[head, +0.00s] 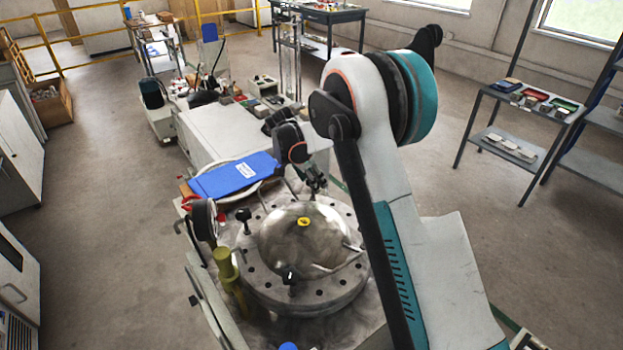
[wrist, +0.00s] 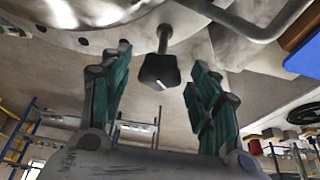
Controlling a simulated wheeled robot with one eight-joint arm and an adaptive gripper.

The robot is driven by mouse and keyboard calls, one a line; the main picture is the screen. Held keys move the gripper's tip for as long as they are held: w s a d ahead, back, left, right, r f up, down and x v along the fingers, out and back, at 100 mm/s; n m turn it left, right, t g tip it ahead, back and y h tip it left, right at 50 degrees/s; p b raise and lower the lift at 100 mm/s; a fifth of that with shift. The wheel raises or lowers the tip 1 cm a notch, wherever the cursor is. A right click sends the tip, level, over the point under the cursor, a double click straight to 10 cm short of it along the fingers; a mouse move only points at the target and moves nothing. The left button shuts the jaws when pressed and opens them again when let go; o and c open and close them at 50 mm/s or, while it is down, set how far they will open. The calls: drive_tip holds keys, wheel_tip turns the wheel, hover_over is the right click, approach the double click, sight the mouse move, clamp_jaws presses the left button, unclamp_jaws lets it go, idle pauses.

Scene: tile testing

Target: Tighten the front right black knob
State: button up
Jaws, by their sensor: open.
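A round metal plate (head: 300,290) with a dome and bolt holes carries black knobs. My gripper (head: 316,184) is over the plate's far right side, pointing down. In the wrist view, a black knob (wrist: 160,70) on a metal stem sits between the open fingers of my gripper (wrist: 160,88), with a gap on each side. That knob is not clearly visible in the head view, being at or behind my gripper.
A bent metal bar (wrist: 245,25) runs close to the knob in the wrist view. A blue board (head: 235,178) lies on the bench behind the plate. A yellow post (head: 228,270) stands at the plate's left. A shelf cart (head: 515,120) stands at the right; the floor between is clear.

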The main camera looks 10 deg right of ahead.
drive_tip(key=v, duration=1.2)
drive_tip(key=shift+s+a, duration=0.1)
drive_tip(key=s+d+r+n+t+y, duration=0.15)
drive_tip(key=s+r+n, duration=0.35)
drive_tip(key=s, duration=0.5)
drive_tip(key=s+d+r+n+t+y, duration=0.1)
drive_tip(key=s+d+r+n, duration=0.15)
drive_tip(key=s+r, duration=0.6)
drive_tip(key=s+f+n+t, duration=0.1)
drive_tip(key=s+f+n, duration=0.1)
drive_tip(key=s, duration=0.8)
drive_tip(key=s+f+n+t+y, duration=0.1)
drive_tip(key=s+f+n+t, duration=0.1)
drive_tip(key=s, duration=0.8)
drive_tip(key=shift+s+d+f+n, duration=0.45)
drive_tip(key=shift+f+n, duration=0.15)
drive_tip(key=shift+n, duration=0.45)
